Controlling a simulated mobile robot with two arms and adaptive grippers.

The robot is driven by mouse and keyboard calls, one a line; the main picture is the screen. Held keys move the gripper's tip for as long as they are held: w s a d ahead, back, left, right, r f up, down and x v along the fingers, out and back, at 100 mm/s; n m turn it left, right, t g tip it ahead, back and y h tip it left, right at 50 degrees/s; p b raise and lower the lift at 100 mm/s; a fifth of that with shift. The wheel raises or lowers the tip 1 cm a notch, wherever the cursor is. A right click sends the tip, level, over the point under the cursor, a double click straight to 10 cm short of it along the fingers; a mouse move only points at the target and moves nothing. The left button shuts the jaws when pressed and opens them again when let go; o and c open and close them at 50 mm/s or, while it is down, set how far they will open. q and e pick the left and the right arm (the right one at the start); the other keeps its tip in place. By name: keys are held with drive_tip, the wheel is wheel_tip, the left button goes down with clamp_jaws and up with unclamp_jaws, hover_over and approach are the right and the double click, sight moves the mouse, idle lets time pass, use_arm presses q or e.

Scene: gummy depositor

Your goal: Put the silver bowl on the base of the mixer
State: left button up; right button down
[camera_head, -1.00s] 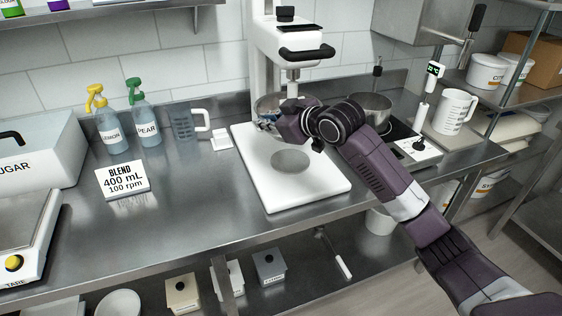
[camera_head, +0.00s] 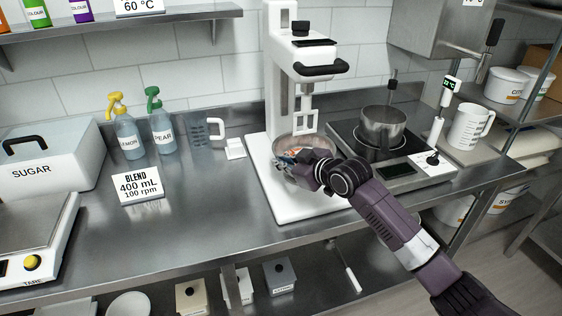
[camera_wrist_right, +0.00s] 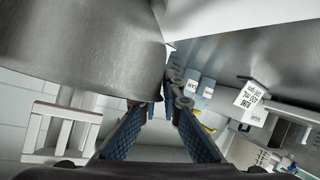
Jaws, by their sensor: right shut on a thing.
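The silver bowl (camera_head: 312,143) is over the white base (camera_head: 284,208) of the mixer (camera_head: 299,48), below the mixer's paddle (camera_head: 302,122). My right gripper (camera_head: 286,160) is shut on the near left side of the bowl's rim and hides much of the bowl. I cannot tell whether the bowl touches the base. In the right wrist view the bowl's metal wall (camera_wrist_right: 85,45) fills the upper left, with its edge between the fingertips (camera_wrist_right: 168,98). My left gripper is not in view.
A hot plate (camera_head: 345,140) with a steel pot (camera_head: 383,127) stands right of the mixer. The steel counter (camera_head: 180,235) is clear in front.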

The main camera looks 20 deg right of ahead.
drive_tip(key=shift+r, duration=0.1)
drive_tip(key=c, duration=2.5)
unclamp_jaws()
drive_tip(key=shift+f, duration=0.25)
drive_tip(key=o, duration=0.4)
drive_tip(key=shift+r, duration=0.1)
drive_tip(key=shift+r, duration=0.1)
drive_tip(key=b+v, duration=0.1)
drive_tip(key=v, duration=1.1)
drive_tip(key=shift+b, duration=0.35)
